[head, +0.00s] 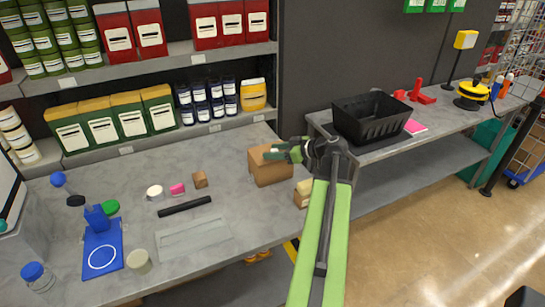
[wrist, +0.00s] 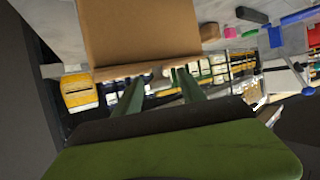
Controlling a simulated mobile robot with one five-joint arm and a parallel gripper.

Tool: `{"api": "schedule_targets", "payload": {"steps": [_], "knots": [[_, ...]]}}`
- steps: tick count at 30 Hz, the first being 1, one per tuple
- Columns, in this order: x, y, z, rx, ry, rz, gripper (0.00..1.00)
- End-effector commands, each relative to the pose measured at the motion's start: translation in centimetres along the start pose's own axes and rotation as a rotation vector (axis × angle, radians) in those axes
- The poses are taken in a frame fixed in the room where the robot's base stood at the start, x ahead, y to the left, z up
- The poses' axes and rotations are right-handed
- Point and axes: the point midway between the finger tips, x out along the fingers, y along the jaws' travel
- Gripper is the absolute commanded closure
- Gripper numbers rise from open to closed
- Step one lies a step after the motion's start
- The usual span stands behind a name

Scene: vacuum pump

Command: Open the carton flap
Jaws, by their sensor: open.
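The brown cardboard carton (head: 268,172) stands on the grey workbench toward its right end. My gripper (head: 275,151) comes in from the right at the carton's top, and its green fingers cover part of the top edge. In the wrist view the carton (wrist: 140,30) fills the upper middle, with a pale edge strip along its near side. My gripper's two fingers (wrist: 158,80) are spread apart just below that strip, with nothing held between them. I cannot tell whether they touch the carton. The flap itself is not clearly distinguishable.
A smaller tan box (head: 302,196) stands beside the carton, close to my arm. A black crate (head: 368,118) is on the right bench. Stocked shelves stand behind.

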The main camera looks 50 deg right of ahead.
Motion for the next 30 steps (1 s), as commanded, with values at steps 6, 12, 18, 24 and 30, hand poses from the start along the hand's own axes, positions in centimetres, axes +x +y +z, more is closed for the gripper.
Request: {"api": "schedule_targets", "payload": {"steps": [6,12,18,24,30], "knots": [[0.23,0.03,-0.04,0.000,0.000,0.001,0.52],[0.19,0.03,-0.02,0.000,0.000,0.001,0.68],[0.16,0.06,-0.01,0.000,0.000,0.002,0.94],[0.13,0.09,0.00,0.001,0.000,0.003,1.00],[0.11,0.13,0.00,0.001,0.001,0.003,1.00]]}}
